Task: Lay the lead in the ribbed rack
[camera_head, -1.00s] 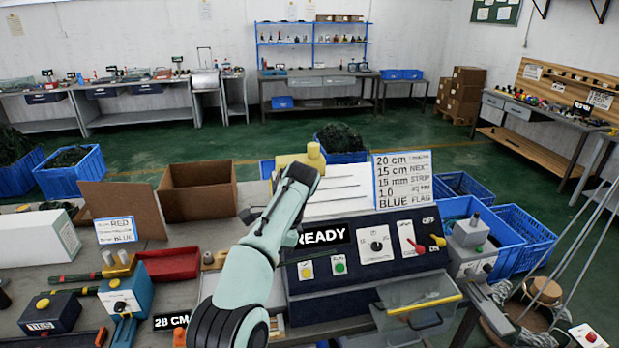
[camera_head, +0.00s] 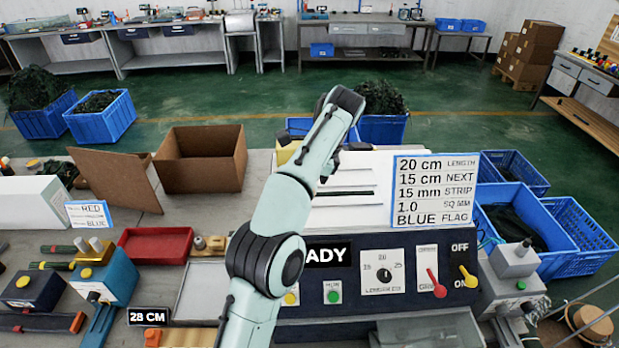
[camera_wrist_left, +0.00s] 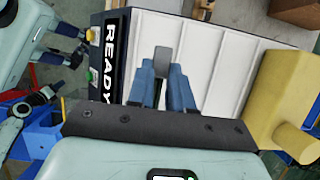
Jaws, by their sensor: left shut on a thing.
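The white ribbed rack (camera_head: 345,208) lies on top of the dark control box, with thin dark lines across it. It also shows in the left wrist view (camera_wrist_left: 215,65) as pale lanes between raised ribs. My left gripper (camera_wrist_left: 163,78) is over this rack, its blue fingers shut on a small grey piece (camera_wrist_left: 163,60). I cannot tell whether this piece is part of the lead, and no wire is clear. In the head view my left arm reaches across the box and hides part of the rack.
A yellow block (camera_wrist_left: 280,95) stands beside the rack's back edge. A sign card (camera_head: 435,190) rises at the rack's right. The control box (camera_head: 410,285) has switches and buttons in front. A red tray (camera_head: 155,245) and cardboard box (camera_head: 200,160) are to the left.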

